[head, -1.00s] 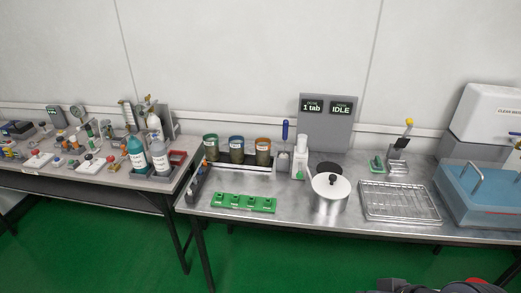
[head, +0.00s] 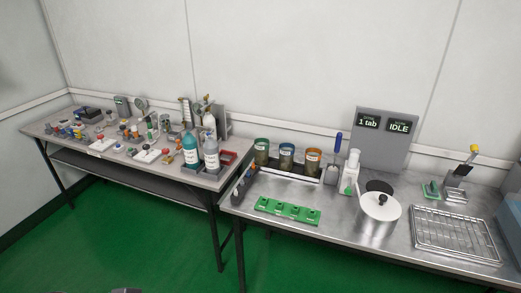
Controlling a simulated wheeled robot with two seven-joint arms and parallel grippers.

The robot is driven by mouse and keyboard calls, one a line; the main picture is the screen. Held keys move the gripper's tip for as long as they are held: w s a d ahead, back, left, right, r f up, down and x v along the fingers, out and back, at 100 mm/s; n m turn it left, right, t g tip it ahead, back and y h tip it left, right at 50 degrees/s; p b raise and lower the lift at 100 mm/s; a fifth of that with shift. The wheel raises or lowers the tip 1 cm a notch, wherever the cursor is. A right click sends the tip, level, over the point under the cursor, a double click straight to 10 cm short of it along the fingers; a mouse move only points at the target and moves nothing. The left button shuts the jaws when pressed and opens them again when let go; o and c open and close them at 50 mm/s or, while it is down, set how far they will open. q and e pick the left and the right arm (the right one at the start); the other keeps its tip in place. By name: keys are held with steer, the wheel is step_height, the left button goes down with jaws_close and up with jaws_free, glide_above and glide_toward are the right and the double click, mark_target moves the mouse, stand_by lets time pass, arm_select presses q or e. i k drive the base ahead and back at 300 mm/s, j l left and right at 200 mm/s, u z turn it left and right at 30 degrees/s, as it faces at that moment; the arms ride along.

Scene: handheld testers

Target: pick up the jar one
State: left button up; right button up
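Three dark jars stand in a row on a low rack at the back left of the metal table. The left jar (head: 261,152) has a green rim, the middle jar (head: 286,157) a blue rim and the right jar (head: 312,162) an orange rim. Each bears a pale label too small to read, so I cannot tell which is jar one. Neither of my grippers is in view; only a small dark piece shows at the bottom edge, left of the middle.
On the metal table (head: 340,232) are a green tray (head: 287,211), a lidded pot (head: 379,214), a wire rack (head: 455,234) and a display panel (head: 383,143). Green floor lies clear in front.

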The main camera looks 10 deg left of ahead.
mark_target(262, 152)
steer(key=i+j+u, duration=0.15)
steer(key=u, duration=0.5)
steer(key=i+l+u, duration=0.2)
steer(key=i, duration=0.3)
steer(key=i+l+u, duration=0.15)
steer(key=i, duration=0.35)
steer(key=i+l+u, duration=0.2)
steer(key=i, duration=0.25)
